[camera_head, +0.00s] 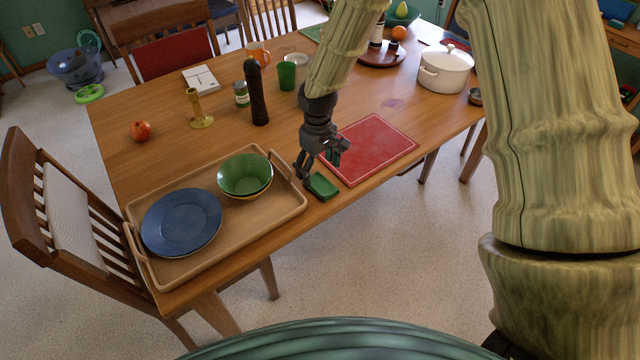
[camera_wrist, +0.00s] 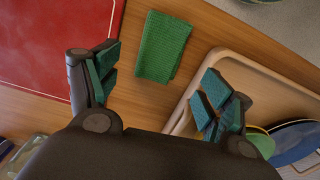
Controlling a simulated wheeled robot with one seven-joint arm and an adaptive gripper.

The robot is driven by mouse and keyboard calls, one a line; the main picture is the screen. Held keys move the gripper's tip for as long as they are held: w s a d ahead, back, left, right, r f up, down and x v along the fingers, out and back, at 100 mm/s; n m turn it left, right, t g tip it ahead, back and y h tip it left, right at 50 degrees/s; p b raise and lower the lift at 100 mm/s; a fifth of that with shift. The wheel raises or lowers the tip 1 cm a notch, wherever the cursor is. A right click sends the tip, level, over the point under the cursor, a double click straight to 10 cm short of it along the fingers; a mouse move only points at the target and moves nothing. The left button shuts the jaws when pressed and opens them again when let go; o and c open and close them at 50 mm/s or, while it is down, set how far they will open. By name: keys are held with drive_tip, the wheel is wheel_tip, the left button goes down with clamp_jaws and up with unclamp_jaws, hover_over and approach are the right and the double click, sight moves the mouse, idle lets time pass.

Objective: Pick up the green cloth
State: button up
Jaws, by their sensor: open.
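The green cloth (camera_head: 321,186) lies folded on the wooden table near its front edge, between the tray and the red mat. In the wrist view the cloth (camera_wrist: 163,47) is a flat green rectangle with a ribbed texture. My gripper (camera_head: 322,165) is above the table, just behind the cloth in the head view. In the wrist view my gripper (camera_wrist: 160,82) has its two fingers spread wide apart, with green pads and nothing between them. The cloth shows beyond the fingertips, between their lines, and appears untouched.
A wooden tray (camera_head: 283,209) holding a blue plate (camera_head: 181,221) and a green bowl (camera_head: 245,174) is just left of the cloth. A red mat (camera_head: 372,147) is to its right. A black mill (camera_head: 257,92) and a green cup (camera_head: 287,76) stand farther back.

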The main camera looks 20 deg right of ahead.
sight(319, 181)
drive_tip(key=shift+s+f, duration=0.15)
drive_tip(key=shift+f, duration=0.35)
drive_tip(key=shift+d+f+p, duration=0.1)
drive_tip(key=shift+f+p, duration=0.55)
drive_tip(key=shift+f, duration=1.55)
drive_tip(key=shift+c, duration=0.2)
drive_tip(key=c, duration=0.7)
